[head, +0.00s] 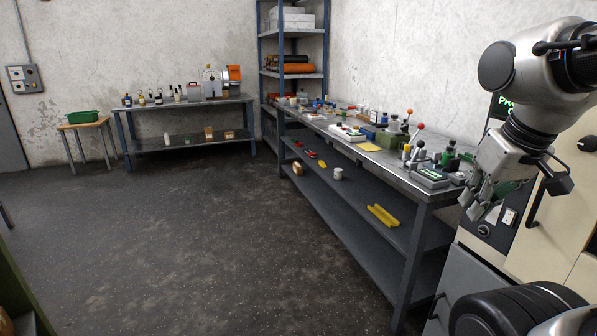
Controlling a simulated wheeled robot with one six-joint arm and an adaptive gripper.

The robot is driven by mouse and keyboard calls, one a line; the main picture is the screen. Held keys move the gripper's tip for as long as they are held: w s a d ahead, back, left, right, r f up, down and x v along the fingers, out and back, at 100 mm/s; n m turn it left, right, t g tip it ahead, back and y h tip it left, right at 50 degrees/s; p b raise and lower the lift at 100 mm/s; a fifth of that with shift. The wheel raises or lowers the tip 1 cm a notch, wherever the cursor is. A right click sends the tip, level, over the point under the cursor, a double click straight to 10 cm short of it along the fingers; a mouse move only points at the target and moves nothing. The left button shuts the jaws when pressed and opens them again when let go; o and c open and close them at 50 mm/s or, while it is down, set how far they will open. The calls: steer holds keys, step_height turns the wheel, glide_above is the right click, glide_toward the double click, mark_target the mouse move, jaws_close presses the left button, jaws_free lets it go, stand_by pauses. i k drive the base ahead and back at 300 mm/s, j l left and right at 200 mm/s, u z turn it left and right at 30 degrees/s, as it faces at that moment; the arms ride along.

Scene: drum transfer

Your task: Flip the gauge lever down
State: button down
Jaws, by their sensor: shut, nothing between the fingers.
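My gripper (478,205) hangs at the right, in front of the near end of the long bench and a cream machine. Its fingers point down and are shut with nothing held. On the bench's near end stand small levers, one with a red ball knob (419,127) sticking up at a slant and one with an orange ball knob (410,112) standing up behind it. A grey box with a lit green display (431,176) lies nearer to the gripper. I cannot tell which of these is the gauge lever; the parts are small and crowded. The gripper appears apart from the levers.
The long metal bench (433,197) is crowded on top. Its lower shelf holds a yellow bracket (384,215). The cream machine (543,232) stands close at the right. A second bench (185,104) and a stool with a green basin (82,117) are at the back. The dark floor is clear.

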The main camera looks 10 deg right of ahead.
mark_target(420, 144)
steer(key=i+z, duration=0.2)
steer(key=i, duration=0.3)
steer(key=i+j+z, duration=0.2)
steer(key=i, duration=0.3)
steer(key=i+j+z, duration=0.25)
steer(key=i, duration=0.2)
steer(key=i+j+z, duration=0.2)
steer(key=i, duration=0.25)
steer(key=j, duration=0.1)
